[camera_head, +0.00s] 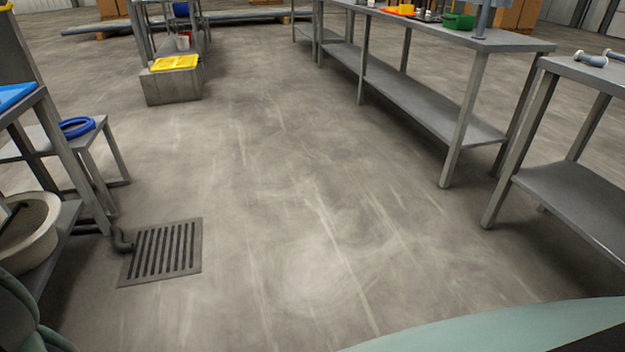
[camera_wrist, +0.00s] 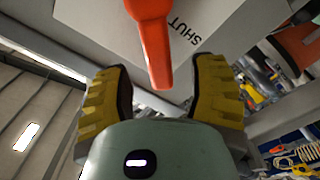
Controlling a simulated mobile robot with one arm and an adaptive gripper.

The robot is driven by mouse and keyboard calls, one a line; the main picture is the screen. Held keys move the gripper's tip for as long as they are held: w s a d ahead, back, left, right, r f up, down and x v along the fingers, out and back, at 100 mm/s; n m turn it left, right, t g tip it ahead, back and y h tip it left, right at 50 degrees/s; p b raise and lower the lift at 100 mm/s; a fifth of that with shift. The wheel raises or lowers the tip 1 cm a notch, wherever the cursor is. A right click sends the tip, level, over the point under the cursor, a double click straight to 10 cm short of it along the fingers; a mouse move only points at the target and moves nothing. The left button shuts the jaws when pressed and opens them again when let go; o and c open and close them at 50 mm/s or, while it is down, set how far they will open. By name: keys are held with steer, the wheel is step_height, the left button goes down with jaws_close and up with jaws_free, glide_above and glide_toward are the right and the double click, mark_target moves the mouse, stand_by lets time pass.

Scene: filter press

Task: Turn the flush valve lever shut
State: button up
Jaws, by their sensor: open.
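In the wrist view, an orange-red lever (camera_wrist: 152,42) reaches down from the top edge, its free end between the two yellow finger pads of my gripper (camera_wrist: 161,90). The pads stand apart with gaps on both sides of the lever, so my gripper is open and not holding it. Behind the lever is a pale grey panel (camera_wrist: 222,28) with the dark word SHUT to the right of the lever. The lever's pivot and the valve body are out of view. Neither the lever nor my gripper shows in the head view.
In the head view, a floor drain grate (camera_head: 162,252) lies at lower left, beside a metal stand with a pale basin (camera_head: 28,236). Long metal benches (camera_head: 425,105) line the right. A low block with a yellow item (camera_head: 174,63) stands at back left. The middle floor is clear.

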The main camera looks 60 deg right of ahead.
steer(key=v, duration=0.8)
steer(key=shift+d, duration=0.35)
steer(key=shift+s, duration=0.15)
